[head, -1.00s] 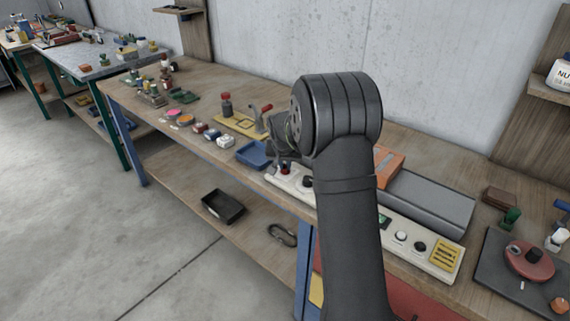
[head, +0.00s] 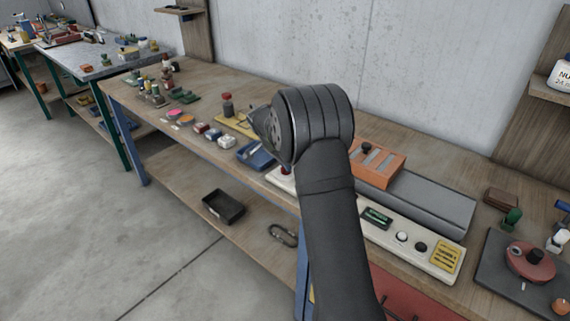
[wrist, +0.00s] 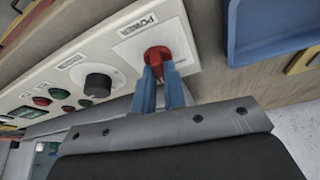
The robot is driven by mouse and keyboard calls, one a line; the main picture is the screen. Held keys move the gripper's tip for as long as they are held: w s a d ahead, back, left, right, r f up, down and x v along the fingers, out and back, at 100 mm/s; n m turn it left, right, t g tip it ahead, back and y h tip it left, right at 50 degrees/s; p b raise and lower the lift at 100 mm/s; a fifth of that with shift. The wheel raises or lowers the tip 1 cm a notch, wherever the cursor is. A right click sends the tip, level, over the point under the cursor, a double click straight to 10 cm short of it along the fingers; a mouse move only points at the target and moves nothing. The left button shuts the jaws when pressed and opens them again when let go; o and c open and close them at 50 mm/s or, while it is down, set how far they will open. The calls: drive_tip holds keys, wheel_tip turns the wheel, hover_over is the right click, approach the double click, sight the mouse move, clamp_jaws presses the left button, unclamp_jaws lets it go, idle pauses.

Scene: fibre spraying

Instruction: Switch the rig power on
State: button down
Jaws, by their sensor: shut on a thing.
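The red power knob (wrist: 158,56) sits on a white plate marked POWER, at the end of the pale control panel (wrist: 200,58). My gripper (wrist: 158,74) has its two blue fingers on either side of this knob and is shut on it. The knob's exact turn position is hard to read behind the fingers. In the head view the panel (head: 390,234) runs along the bench's front edge, and my arm hides the gripper and part of the panel's left end.
A black dial (wrist: 98,85) and several red and green buttons line the panel beside the knob. A blue tray (head: 250,162) lies just left of the panel.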

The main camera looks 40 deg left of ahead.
drive_tip(key=m+h, duration=0.1)
drive_tip(key=m, duration=0.3)
drive_tip(key=shift+a+m+g+h, duration=0.15)
drive_tip(key=shift+m+g+h, duration=0.15)
drive_tip(key=shift+g+h, duration=0.1)
idle(0.4)
drive_tip(key=c, duration=1.5)
unclamp_jaws()
drive_tip(key=v, duration=1.7)
drive_tip(key=shift+r, duration=0.25)
drive_tip(key=shift+w+f, duration=0.1)
drive_tip(key=x, duration=1.7)
drive_tip(key=shift+f, duration=0.15)
